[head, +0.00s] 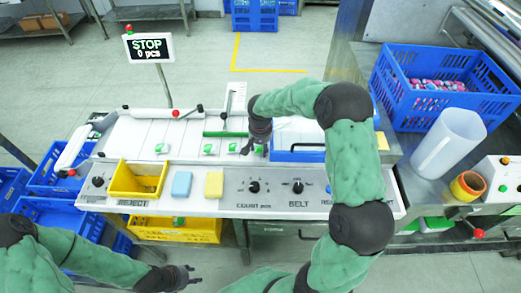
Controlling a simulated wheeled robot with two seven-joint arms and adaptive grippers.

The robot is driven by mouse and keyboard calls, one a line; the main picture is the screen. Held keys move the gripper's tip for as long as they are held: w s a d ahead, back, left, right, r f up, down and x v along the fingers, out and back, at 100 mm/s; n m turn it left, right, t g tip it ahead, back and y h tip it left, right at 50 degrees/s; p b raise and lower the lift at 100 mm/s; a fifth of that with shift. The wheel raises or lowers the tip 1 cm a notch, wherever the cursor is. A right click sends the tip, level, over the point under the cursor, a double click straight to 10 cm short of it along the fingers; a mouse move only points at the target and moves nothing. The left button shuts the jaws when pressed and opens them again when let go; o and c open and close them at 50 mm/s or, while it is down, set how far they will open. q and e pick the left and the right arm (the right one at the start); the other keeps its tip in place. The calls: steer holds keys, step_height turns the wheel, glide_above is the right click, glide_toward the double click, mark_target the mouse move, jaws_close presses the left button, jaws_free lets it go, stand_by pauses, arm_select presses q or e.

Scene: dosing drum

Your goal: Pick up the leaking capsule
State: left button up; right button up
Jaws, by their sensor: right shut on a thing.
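Small green and white capsules lie in a row on the white belt: one at the left (162,148), one near the middle (208,149), one further right (232,147). Another capsule (247,147) shows right at the fingertips of my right gripper (257,151). That gripper points down over the belt and is shut on a capsule, mostly hidden by the fingers. No leak can be made out at this size. My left gripper (192,276) is low in front of the console, empty, with its fingers apart.
A yellow reject bin (138,181), a blue sponge (181,184) and a yellow sponge (214,185) sit on the console. A STOP display (148,47) stands behind.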

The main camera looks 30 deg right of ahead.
steer(key=shift+r, duration=0.45)
step_height(320, 180, up, 2)
steer(key=shift+p, duration=0.4)
steer(key=s+a+r+p, duration=0.2)
steer(key=s+a+r, duration=0.5)
steer(key=a+r, duration=0.3)
steer(key=shift+s+a+p, duration=0.25)
steer(key=shift+a+p, duration=0.15)
steer(key=shift+a, duration=0.55)
